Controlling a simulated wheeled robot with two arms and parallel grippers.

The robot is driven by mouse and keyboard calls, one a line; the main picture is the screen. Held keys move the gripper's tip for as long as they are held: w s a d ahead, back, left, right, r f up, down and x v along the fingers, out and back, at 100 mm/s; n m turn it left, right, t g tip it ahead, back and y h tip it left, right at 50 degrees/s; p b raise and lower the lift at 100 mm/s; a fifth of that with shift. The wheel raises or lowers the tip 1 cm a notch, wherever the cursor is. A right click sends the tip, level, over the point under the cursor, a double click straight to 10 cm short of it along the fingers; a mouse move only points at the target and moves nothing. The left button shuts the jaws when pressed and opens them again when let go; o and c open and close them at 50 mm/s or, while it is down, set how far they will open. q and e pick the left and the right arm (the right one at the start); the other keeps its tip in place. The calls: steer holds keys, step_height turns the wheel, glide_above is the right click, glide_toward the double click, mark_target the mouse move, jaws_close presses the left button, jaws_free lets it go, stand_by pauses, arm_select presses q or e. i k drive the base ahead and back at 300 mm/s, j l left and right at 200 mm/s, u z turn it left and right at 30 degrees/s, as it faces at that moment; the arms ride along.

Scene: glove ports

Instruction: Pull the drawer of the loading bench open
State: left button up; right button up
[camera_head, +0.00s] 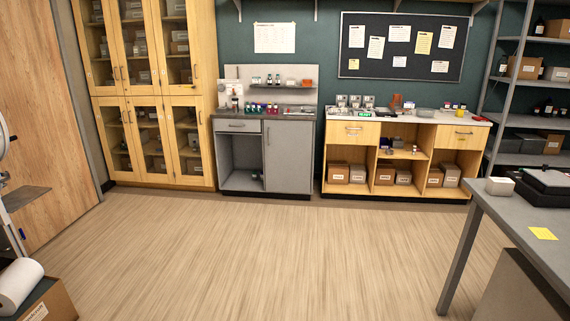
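A grey bench (290,157) stands against the far wall. It has one shut drawer (237,126) with a bar handle at its upper left, an open compartment below the drawer, and a shut door on the right. To its right is a wooden bench (378,160) with a shut drawer (353,132) at the left and another shut drawer (460,136) at the right. No label shows which one is the loading bench. Both benches are across the room from me. Neither of my grippers is in view.
The wood floor (260,240) is clear up to both benches. A grey table (496,215) stands at right front. A cardboard box (52,302) with a white roll is at bottom left. Glass-door cabinets (152,95) stand left, a shelf rack (525,90) right.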

mark_target(221, 124)
steer(key=i+j+u, duration=0.35)
steer(key=i, duration=0.55)
steer(key=i+u, duration=0.35)
steer(key=i, duration=1.3)
steer(key=i+j+z, duration=0.1)
steer(key=i, duration=0.7)
steer(key=i+j, duration=0.1)
steer(key=i, duration=0.7)
steer(key=i+j+z, duration=0.15)
steer(key=i+z, duration=0.15)
steer(key=i, duration=0.2)
steer(key=i+j+z, duration=0.35)
steer(key=i, duration=0.15)
steer(key=l, duration=0.1)
